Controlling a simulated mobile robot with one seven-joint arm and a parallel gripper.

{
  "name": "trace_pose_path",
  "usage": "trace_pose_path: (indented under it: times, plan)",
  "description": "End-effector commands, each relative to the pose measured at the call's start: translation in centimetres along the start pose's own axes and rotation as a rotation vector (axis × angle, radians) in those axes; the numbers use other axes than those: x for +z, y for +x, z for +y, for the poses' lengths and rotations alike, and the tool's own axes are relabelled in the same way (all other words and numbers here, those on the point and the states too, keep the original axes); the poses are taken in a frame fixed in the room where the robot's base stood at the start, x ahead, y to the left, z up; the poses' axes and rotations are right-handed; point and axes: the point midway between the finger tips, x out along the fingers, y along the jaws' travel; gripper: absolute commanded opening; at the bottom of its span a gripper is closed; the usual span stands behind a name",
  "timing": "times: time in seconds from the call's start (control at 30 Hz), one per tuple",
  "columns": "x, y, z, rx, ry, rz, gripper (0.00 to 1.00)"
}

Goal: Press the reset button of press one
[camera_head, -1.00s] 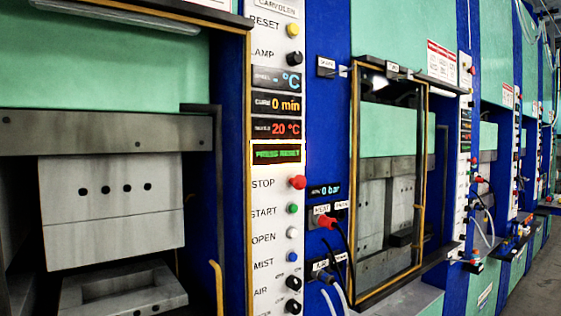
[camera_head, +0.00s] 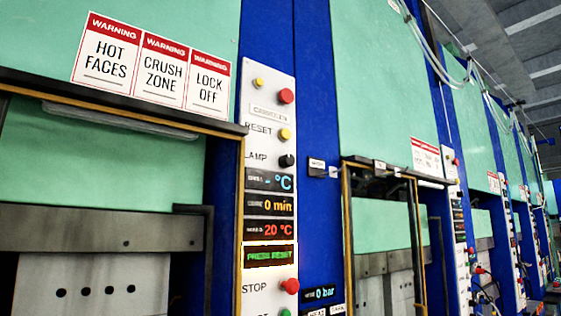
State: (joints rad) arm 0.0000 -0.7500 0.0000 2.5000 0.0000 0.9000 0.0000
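The nearest press (camera_head: 128,185) fills the left of the view, with a green body and grey platens behind an orange-edged frame. Its white control panel (camera_head: 256,110) stands upright just right of the opening. The yellow reset button (camera_head: 284,134) is on this panel, right of the word RESET. Below it are a black LAMP knob (camera_head: 287,160), several displays and a red STOP button (camera_head: 290,286). The green-lettered display (camera_head: 269,256) appears to read PRESS RESET. No label naming press one is visible. My gripper is not in view.
A small yellow lamp or button (camera_head: 259,83) and a red button (camera_head: 285,96) sit at the panel's top. Warning signs (camera_head: 150,62) hang above the opening. A second press (camera_head: 385,80) with a framed door (camera_head: 347,240) and further presses recede to the right.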

Motion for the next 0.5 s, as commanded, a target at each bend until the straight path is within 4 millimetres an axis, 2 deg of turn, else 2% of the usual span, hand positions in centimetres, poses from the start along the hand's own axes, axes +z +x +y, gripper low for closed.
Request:
trace_pose_path:
  times: [0.03,0.07,0.4,0.5]
  plan:
    - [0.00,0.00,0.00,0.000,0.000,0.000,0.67]
    - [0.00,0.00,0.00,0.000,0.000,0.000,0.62]
    - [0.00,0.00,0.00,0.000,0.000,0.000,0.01]
    - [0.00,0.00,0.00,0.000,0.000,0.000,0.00]
